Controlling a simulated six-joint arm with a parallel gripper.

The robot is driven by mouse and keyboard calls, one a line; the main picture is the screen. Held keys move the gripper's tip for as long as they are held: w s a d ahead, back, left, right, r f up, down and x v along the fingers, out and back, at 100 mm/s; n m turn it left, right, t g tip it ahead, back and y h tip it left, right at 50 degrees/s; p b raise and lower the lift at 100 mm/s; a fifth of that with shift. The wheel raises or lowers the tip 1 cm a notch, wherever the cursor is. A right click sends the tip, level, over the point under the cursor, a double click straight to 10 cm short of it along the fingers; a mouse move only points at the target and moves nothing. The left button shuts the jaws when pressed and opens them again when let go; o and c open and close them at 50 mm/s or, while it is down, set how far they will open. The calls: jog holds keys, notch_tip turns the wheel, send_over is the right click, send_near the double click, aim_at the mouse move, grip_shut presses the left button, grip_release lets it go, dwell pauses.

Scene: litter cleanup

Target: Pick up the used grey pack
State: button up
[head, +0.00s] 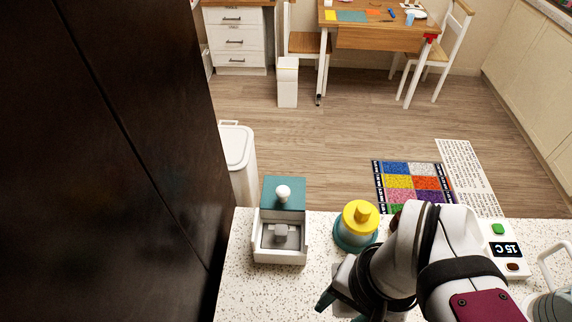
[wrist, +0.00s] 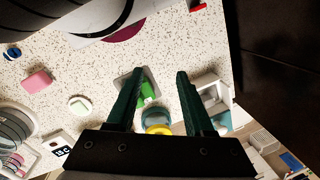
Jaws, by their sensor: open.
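A small grey block (head: 281,233), which looks like the grey pack, sits inside an open white box (head: 280,257) on the speckled counter. The box has a teal part (head: 284,190) with a white knob at its back. In the wrist view the box (wrist: 205,80) is right of my gripper (wrist: 160,73), and the pack inside is hard to make out. My gripper is open, with dark green fingers spread apart and nothing clearly held. In the head view my arm hides most of it; a dark fingertip shows in front and right of the box.
A yellow-topped teal container (head: 360,220) stands right of the box. A green item (wrist: 147,90) on a grey patch shows between my fingers. A pink block (wrist: 37,80) and a round pale item (wrist: 80,105) lie left. A white bin (head: 238,150) stands beyond the counter.

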jog(key=w+a+r+m, duration=0.2)
jog(key=w+m, duration=0.2)
jog(key=w, duration=0.4)
jog(key=m+h, duration=0.2)
jog(key=m, duration=0.6)
send_over(281, 229)
notch_tip(281, 229, down, 3)
notch_tip(281, 229, down, 15)
jog(key=shift+f, duration=0.1)
grip_shut()
